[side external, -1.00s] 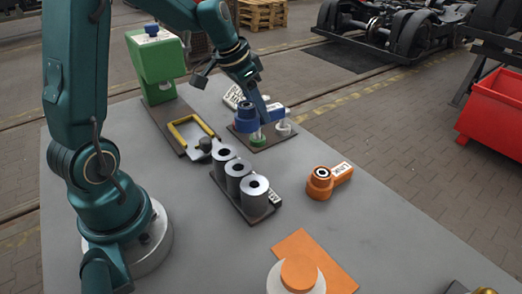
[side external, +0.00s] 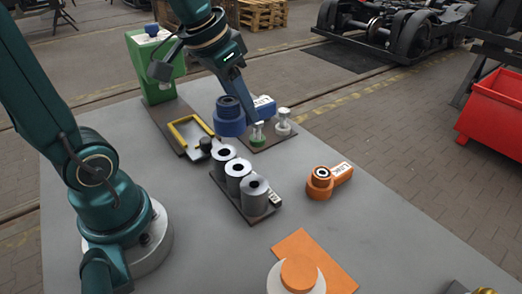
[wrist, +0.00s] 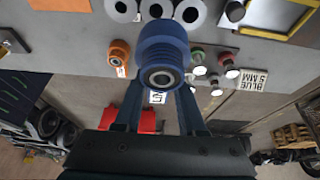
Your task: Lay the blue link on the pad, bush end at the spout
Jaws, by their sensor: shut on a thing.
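The blue link (side external: 231,117) is held in the air by my gripper (side external: 248,112), which is shut on it. Its round bush end is at the left and its labelled end at the right in the side view. In the wrist view the blue link (wrist: 163,50) shows its bush with a metal-ringed hole, between the fingers (wrist: 160,108). A green stand (side external: 155,60) has a plate in front with a yellow frame (side external: 192,133) and a dark knob (side external: 206,144). An orange rectangle (side external: 335,278) lies at the front. I cannot tell for certain which thing is the pad or spout.
A dark peg board (side external: 283,140) with green and white pegs lies below the blue link. Several grey rollers (side external: 240,168) stand nearer. An orange link (side external: 320,183) lies to the right. A white crescent and orange disc (side external: 299,272) are in front.

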